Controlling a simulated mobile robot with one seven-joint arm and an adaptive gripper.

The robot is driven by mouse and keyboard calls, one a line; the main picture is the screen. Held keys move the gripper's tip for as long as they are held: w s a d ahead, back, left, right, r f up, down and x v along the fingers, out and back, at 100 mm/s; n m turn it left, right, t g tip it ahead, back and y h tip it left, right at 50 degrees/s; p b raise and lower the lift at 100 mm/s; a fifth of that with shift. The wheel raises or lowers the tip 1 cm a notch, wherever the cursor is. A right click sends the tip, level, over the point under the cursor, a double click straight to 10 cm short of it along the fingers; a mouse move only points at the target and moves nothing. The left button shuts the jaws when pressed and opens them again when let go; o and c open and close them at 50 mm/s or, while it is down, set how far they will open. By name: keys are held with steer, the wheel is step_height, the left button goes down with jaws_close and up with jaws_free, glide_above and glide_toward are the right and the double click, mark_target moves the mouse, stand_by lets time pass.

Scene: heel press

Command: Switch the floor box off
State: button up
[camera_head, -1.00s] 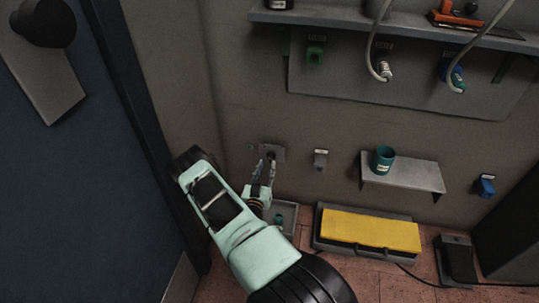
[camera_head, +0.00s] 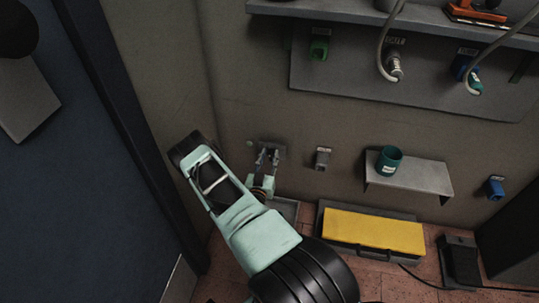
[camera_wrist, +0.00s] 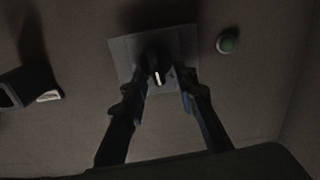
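A grey square plate (camera_wrist: 122,50) with a black rotary knob (camera_wrist: 157,62) is on the wall. A white pointer line shows on the knob. The plate also shows low on the wall in the head view (camera_head: 279,150), where my fingers partly cover it. My gripper (camera_wrist: 163,82) is open, with one finger to each side of the knob; I cannot tell whether either finger touches it. In the head view my gripper (camera_head: 268,156) points at the plate. A box with a yellow top (camera_head: 373,230) stands on the floor to the right; I cannot tell whether this is the floor box.
A green button (camera_wrist: 228,42) is beside the plate. A grey holder (camera_head: 322,158) and a small shelf (camera_head: 425,178) with a teal cup (camera_head: 389,161) are to the right. A black pedal (camera_head: 460,262) with a cable is on the floor. A blue door (camera_head: 90,180) is at left.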

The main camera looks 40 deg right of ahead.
jaws_close()
steer(key=shift+n, duration=0.3)
steer(key=shift+w+a+f+n, duration=0.1)
steer(key=shift+w+a+n, duration=0.05)
steer(key=shift+n, duration=1.15)
steer(key=shift+w+a+f+n, duration=0.1)
steer(key=shift+w+n, duration=0.05)
steer(key=shift+n, duration=1.15)
